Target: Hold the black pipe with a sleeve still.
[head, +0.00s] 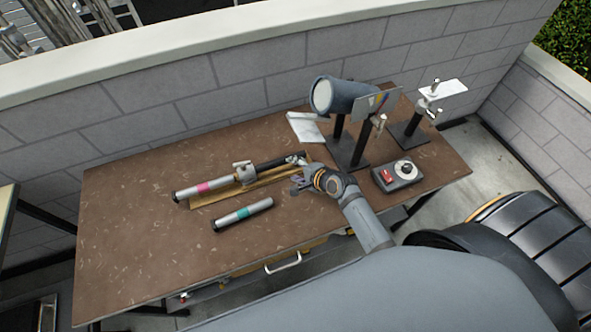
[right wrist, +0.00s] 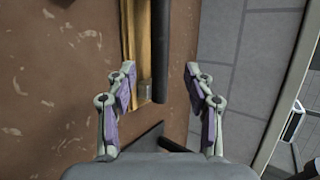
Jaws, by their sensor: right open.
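The black pipe (head: 275,163) lies along a wooden base (head: 225,194) on the brown table. A silver sleeve with a pink band (head: 203,187) is in line with its left end, with a metal clamp (head: 244,172) between. My right gripper (head: 298,172) is open at the pipe's right end. In the right wrist view, the end of the black pipe (right wrist: 161,50) shows between the spread fingers of my right gripper (right wrist: 160,88), and I see no finger touching it. My left gripper is not in view.
A silver tube with a teal band (head: 243,215) lies loose in front of the wooden base. A grey lamp-like device on a stand (head: 345,97) and a control box with a red switch (head: 397,175) stand to the right. The table's left side is clear.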

